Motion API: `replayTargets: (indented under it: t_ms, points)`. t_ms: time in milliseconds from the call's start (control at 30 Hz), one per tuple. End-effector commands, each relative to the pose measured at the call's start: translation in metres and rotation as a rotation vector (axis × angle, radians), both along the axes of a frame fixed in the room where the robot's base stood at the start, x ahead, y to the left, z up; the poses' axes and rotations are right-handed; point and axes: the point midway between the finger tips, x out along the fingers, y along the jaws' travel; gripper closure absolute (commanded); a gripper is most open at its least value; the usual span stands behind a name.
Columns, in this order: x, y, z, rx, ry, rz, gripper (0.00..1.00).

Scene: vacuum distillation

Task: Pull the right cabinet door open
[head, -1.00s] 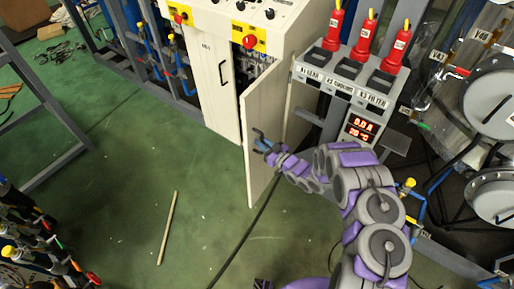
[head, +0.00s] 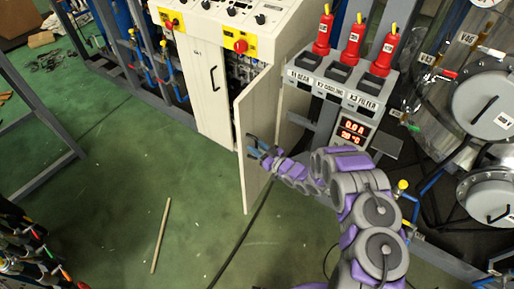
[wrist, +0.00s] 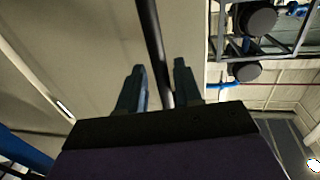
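The right cabinet door (head: 262,102) is a cream panel that stands partly open, swung out from the white cabinet (head: 207,27). Dark wiring shows through the gap behind it. My gripper (head: 253,146) is at the outer face of this door, near its free edge. In the wrist view the door's dark bar handle (wrist: 152,40) runs down between the two fingers of my gripper (wrist: 160,85). The fingers are apart, with narrow gaps beside the bar. Whether either finger touches it is hard to tell.
The left cabinet door (head: 203,100) is shut. A panel with red-handled switches (head: 350,95) stands right of the open door, near my arm. A thin stick (head: 161,235) lies on the green floor (head: 110,200), which is largely clear in front.

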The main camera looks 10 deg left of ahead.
Motion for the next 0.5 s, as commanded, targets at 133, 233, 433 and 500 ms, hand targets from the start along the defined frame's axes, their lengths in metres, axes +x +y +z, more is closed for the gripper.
replayTargets:
  t_ms: [133, 233, 433, 500]
  points:
    - [-0.002, -0.003, 0.000, -0.001, 0.002, 0.001, 0.66]
    - [-0.008, -0.011, 0.000, -0.001, 0.003, -0.001, 0.66]
    - [-0.029, -0.045, 0.001, -0.001, 0.003, -0.003, 0.66]
    - [-0.039, -0.058, 0.000, -0.001, 0.006, -0.004, 0.66]
